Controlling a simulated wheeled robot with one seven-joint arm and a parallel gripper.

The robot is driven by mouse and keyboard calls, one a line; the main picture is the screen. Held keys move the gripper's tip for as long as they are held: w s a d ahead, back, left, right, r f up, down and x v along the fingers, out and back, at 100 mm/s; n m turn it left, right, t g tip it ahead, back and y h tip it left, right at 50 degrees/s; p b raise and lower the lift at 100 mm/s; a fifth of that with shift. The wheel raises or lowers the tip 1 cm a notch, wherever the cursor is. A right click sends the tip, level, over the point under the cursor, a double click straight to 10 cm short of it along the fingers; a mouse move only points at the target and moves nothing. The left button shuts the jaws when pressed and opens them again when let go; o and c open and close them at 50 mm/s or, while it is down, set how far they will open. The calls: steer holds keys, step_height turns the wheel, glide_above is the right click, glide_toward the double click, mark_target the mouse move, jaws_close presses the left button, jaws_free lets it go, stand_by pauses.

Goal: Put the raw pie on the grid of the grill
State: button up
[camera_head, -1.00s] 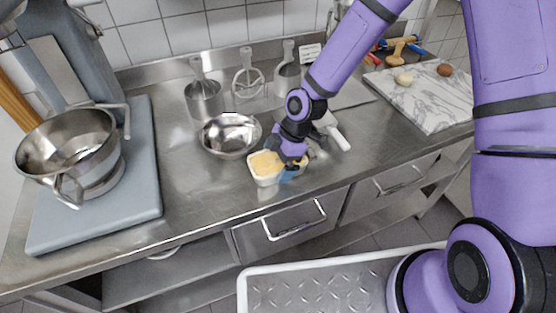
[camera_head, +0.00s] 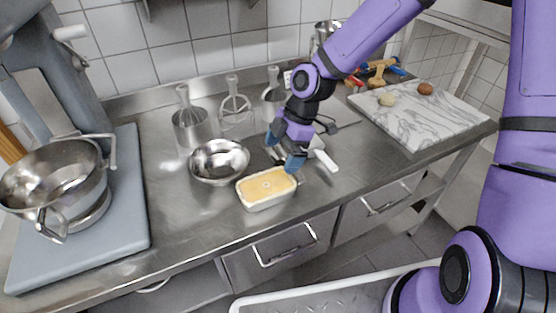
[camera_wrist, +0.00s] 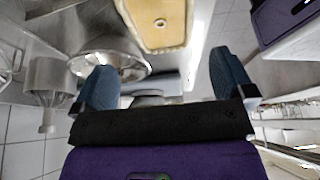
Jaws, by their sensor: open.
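The raw pie (camera_head: 267,199) is a pale rectangular dish with a smooth yellow top and a small mark in its middle. It sits on the steel counter near the front edge, right of the steel bowl. My gripper (camera_head: 284,150) is open and empty, just behind and above the pie's right end. In the wrist view the pie (camera_wrist: 155,25) shows at the top, beyond my spread blue fingers (camera_wrist: 165,80) and not between them. I cannot make out a grill or its grid in any view.
A steel bowl (camera_head: 219,163) stands close left of the pie. A white-handled tool (camera_head: 324,160) lies to the right. A marble board (camera_head: 420,115) is at the right, a mixer with bowl (camera_head: 60,175) at the left.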

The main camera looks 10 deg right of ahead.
steer(key=shift+d+r, duration=0.1)
steer(key=shift+r, duration=0.15)
steer(key=shift+d, duration=0.1)
steer(key=s+d+r+m+t+h, duration=0.2)
steer(key=s+d+r+m+h, duration=0.1)
steer(key=d+r+m, duration=0.3)
steer(key=s+d+r+m+t+h, duration=0.1)
steer(key=s+d+r+m+h, duration=0.1)
steer(key=d+r+m, duration=0.45)
steer(key=s+d+r+m+t, duration=0.1)
steer(key=s+d+r+m, duration=0.2)
steer(key=s+r, duration=0.4)
steer(key=s+d+r+m+t, duration=0.2)
steer(key=s+d+r+m, duration=0.2)
steer(key=s+r+m, duration=0.1)
steer(key=s+r, duration=0.1)
steer(key=s, duration=0.1)
steer(key=shift+s+d+r+m+y, duration=0.25)
steer(key=shift+s+r+m+y, duration=0.1)
steer(key=shift+s+r+y, duration=0.05)
